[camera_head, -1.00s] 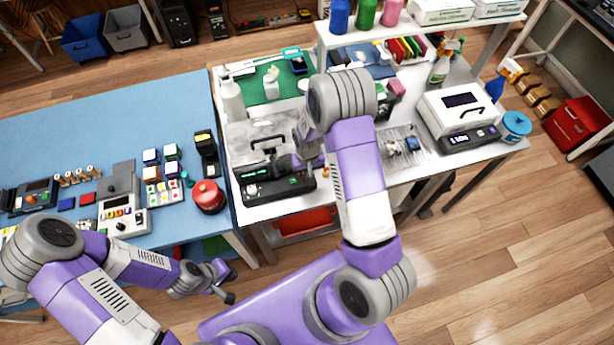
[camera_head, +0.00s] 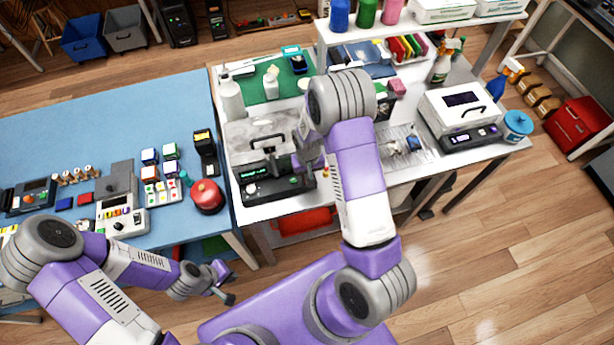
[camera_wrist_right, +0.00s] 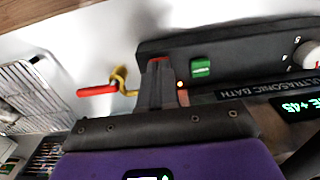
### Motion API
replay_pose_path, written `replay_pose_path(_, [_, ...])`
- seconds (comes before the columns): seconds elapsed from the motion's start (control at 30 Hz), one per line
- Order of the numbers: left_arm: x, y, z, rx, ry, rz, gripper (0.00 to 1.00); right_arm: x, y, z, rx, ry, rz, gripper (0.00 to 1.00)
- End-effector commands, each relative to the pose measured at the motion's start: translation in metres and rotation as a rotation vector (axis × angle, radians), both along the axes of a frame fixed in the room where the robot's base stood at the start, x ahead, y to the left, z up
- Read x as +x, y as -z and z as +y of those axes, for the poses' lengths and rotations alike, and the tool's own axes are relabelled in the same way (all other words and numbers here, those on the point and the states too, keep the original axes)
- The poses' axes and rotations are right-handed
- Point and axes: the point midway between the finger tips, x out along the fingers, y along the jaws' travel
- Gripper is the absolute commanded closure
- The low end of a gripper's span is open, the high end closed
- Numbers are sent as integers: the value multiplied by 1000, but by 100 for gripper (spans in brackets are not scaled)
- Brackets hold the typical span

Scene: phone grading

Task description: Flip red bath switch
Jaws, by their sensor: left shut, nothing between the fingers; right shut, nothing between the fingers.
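The ultrasonic bath (camera_head: 238,135) has a grey lid with a black handle, and its dark control panel (camera_head: 277,189) faces me. In the right wrist view the panel (camera_wrist_right: 220,50) carries a green switch (camera_wrist_right: 201,67), a small glowing amber lamp (camera_wrist_right: 182,84) and a lit green display (camera_wrist_right: 303,106). A red switch (camera_wrist_right: 158,60) shows just beyond my right fingertips, mostly hidden by them. My right gripper (camera_wrist_right: 158,80) is shut and empty at the panel; contact cannot be told. My left gripper (camera_head: 228,297) is shut and empty, in front of the blue table, away from the bath.
A red-handled item with a yellow hook (camera_wrist_right: 97,90) lies beside the panel, near a wire rack (camera_wrist_right: 30,85). A white device (camera_head: 460,108) stands at right.

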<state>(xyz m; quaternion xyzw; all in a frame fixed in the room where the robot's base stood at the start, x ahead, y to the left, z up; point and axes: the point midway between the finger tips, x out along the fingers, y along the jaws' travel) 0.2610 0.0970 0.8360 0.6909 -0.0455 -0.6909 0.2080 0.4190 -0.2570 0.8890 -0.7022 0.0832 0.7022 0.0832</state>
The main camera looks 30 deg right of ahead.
Motion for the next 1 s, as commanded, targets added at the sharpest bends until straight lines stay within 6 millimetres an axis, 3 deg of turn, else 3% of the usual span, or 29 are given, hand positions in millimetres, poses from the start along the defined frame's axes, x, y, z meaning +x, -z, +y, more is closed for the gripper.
replay_pose_path(0.43, [0, 1, 0, 0, 0, 0, 100, 0, 1, 0, 0, 0, -1, 100])
replay_pose_path(1.0, [0, -30, 0, 0, 0, 0, 100, 0, -44, 0, 0, 0, -1, 100])
